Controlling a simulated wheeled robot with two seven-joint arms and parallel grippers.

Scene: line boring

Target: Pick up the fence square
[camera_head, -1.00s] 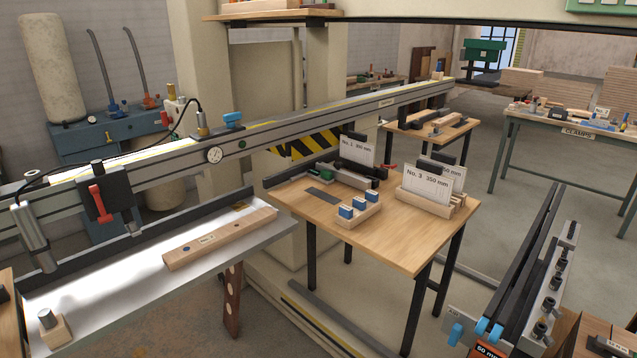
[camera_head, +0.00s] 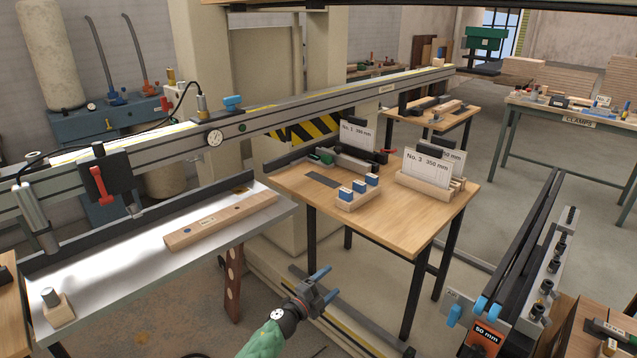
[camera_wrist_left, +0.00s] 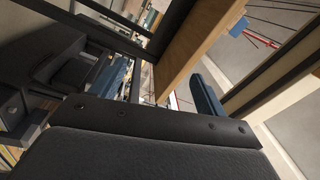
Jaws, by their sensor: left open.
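My left gripper (camera_head: 322,285) has two blue fingers and is open and empty. It is low in front of the small wooden table, below the height of its top. In the left wrist view a blue finger (camera_wrist_left: 205,98) shows beside a wooden edge, with nothing held. I cannot tell for sure which thing is the fence square. A flat dark metal strip (camera_head: 322,179) lies on the table's left part, and a grey bar (camera_head: 352,163) with a green part lies behind it. My right gripper is not in view.
The wooden table (camera_head: 415,232) also bears a rack of blue-topped blocks (camera_head: 358,194) and upright cards in a wooden holder (camera_head: 428,186). A long rail (camera_head: 300,117) passes behind it. A metal shelf (camera_head: 125,265) with a wooden bar (camera_head: 220,220) stands at left.

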